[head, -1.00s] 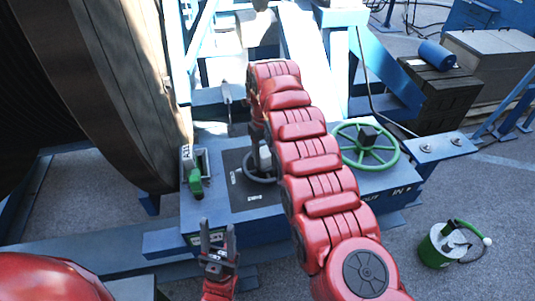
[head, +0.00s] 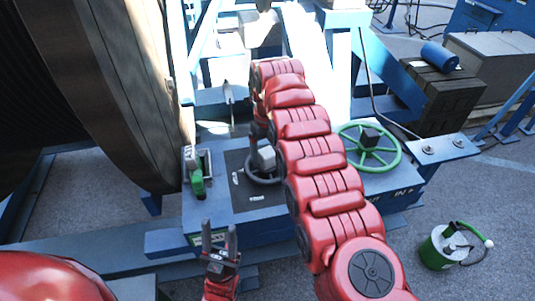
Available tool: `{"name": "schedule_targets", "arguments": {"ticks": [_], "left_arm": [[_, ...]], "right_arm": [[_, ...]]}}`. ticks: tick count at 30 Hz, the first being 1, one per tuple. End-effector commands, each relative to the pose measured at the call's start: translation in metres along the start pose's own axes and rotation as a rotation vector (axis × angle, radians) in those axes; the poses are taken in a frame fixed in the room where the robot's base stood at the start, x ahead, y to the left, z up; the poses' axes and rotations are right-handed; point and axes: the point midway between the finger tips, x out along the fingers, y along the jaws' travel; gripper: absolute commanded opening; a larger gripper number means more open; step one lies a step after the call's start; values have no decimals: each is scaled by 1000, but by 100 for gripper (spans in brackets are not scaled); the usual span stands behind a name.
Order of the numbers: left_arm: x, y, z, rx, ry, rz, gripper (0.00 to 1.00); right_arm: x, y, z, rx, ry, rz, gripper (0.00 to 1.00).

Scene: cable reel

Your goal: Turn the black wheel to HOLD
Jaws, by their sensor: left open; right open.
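The black wheel (head: 262,181) lies flat on a dark panel (head: 241,201) in the middle of the blue base, with a pale block at its hub. My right arm reaches over it, and its wrist hangs down at the wheel's far left side. My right gripper (head: 256,146) is open, small and partly hidden there; I cannot tell whether it touches the wheel. The arm covers the wheel's right edge. Small white labels lie on the panel, too small to read. My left gripper (head: 219,238) is open and empty, pointing up in front of the base's near edge.
A green handwheel (head: 396,160) sits right of my arm. A green-handled lever (head: 196,180) stands left of the panel. The large cable reel (head: 110,90) fills the left. A green canister (head: 437,250) stands on the floor at right.

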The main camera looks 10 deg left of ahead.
Motion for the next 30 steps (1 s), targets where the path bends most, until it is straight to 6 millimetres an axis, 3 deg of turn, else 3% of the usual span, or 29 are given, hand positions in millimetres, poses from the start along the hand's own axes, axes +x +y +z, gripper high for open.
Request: {"name": "schedule_targets", "arguments": {"ticks": [4, 9, 15, 21, 30], "left_arm": [[10, 0, -2, 0, 0, 0, 50], [51, -2, -9, 0, 0, 0, 50], [82, -4, -14, 0, 0, 0, 50], [96, -5, -16, 0, 0, 0, 50], [96, -5, -16, 0, 0, 0, 50]], "right_arm": [[-27, -2, 0, 0, -5, -3, 85], [-70, 0, 0, 0, -4, -2, 85], [-100, 0, -1, -1, 1, -1, 85], [-113, 0, 0, -1, -1, -2, 85], [-113, 0, 0, -1, -1, -2, 85]]}}
